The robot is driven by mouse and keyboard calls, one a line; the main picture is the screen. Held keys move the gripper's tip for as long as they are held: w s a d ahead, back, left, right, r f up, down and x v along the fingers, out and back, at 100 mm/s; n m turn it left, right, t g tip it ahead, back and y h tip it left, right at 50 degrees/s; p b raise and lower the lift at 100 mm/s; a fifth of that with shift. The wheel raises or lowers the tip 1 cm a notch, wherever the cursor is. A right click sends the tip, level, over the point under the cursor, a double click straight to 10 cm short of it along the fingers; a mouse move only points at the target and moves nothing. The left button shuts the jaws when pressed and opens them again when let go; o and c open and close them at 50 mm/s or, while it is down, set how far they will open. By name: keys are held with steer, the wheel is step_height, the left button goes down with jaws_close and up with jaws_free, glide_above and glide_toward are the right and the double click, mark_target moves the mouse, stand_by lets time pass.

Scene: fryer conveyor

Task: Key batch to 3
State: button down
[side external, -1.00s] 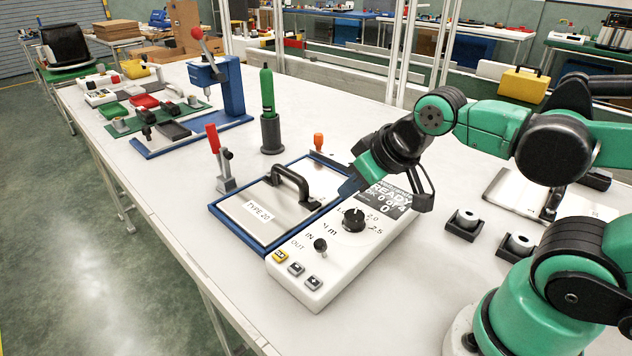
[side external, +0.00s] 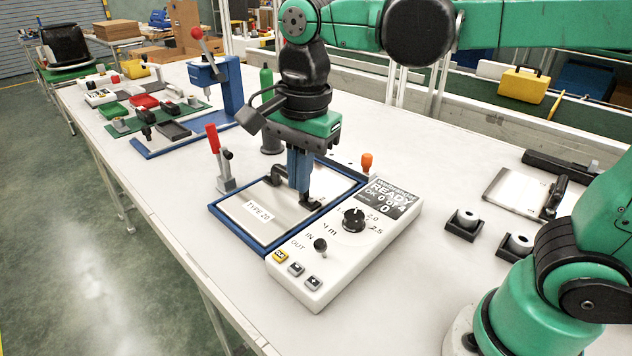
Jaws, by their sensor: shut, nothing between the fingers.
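The white control box (side external: 352,255) stands on the table, right of the blue-framed plate. Its dark display (side external: 386,199) reads READY, "OK 0 of 4" as far as I can make out, and a 0 below. On its top are a black dial (side external: 353,219) with numbers around it, a small black toggle (side external: 320,245) marked IN and OUT, a yellow key (side external: 280,257) and two grey keys (side external: 296,269) (side external: 313,282) at the front edge. My gripper (side external: 302,203) points down, shut and empty, over the plate beside the box's far left side, away from the keys.
The blue-framed plate (side external: 222,211) marked TYPE 20 has a black handle, partly hidden by my gripper. A red-handled clamp (side external: 221,165) and an orange knob (side external: 366,161) stand near it. Two black holders (side external: 463,225) (side external: 515,246) sit to the right. Bare table lies between.

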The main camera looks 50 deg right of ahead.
mark_target(295, 267)
steer(key=shift+w+a+r+m+g, duration=0.15)
steer(key=shift+a+m+g, duration=0.15)
steer(key=shift+m, duration=0.3)
steer(key=shift+s+a+r+m+g, duration=0.1)
steer(key=shift+a+m+g, duration=0.15)
steer(key=shift+m, duration=0.35)
steer(key=shift+f, duration=0.1)
step_height(295, 267, down, 14)
steer(key=shift+r, duration=0.1)
steer(key=shift+w+a+f, duration=0.1)
steer(key=shift+f, duration=0.75)
step_height(295, 267, up, 9)
stand_by(0.4)
